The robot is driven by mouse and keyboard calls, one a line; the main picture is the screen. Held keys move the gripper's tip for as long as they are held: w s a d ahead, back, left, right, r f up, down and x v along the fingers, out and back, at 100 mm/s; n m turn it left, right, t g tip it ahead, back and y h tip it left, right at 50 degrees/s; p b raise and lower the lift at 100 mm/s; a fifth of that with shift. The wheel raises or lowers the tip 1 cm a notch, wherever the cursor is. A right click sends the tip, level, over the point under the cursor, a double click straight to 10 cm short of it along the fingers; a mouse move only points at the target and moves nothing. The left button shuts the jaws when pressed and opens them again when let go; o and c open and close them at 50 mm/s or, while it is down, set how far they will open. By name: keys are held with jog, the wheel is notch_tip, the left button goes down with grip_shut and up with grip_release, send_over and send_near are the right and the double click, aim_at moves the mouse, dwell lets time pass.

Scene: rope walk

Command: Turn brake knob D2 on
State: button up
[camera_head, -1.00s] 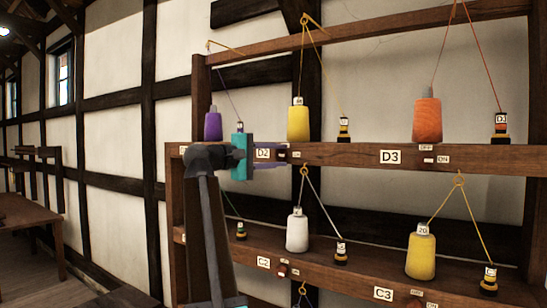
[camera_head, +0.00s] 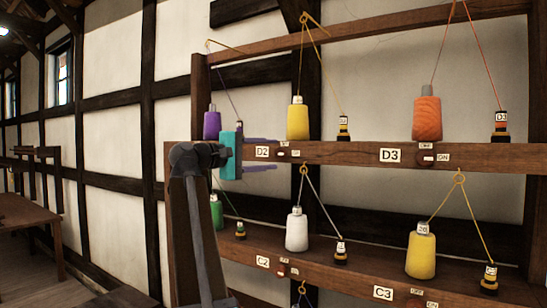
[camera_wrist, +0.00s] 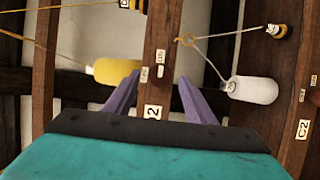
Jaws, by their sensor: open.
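The wooden beam carries the white D2 label (camera_head: 262,152), with the small dark brake knob D2 (camera_head: 283,155) just right of it, beside tiny OFF and ON plates. Which way the knob points is too small to tell. My gripper (camera_head: 278,154) has a teal body and two purple fingers spread wide, one high and one low. It is empty, in front of the beam by the D2 label. In the wrist view, the fingers (camera_wrist: 160,80) stand on either side of the beam, and the label's "2" (camera_wrist: 152,112) shows between them. Contact with the knob is not visible.
Yellow (camera_head: 298,119) and purple (camera_head: 212,125) spools stand on the D beam, with threads running upward.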

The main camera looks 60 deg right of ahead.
jog(key=b+v, duration=0.1)
jog(key=v, duration=0.9)
jog(key=shift+a+b, duration=0.25)
jog(key=shift+b, duration=0.1)
jog(key=shift+w+r, duration=0.1)
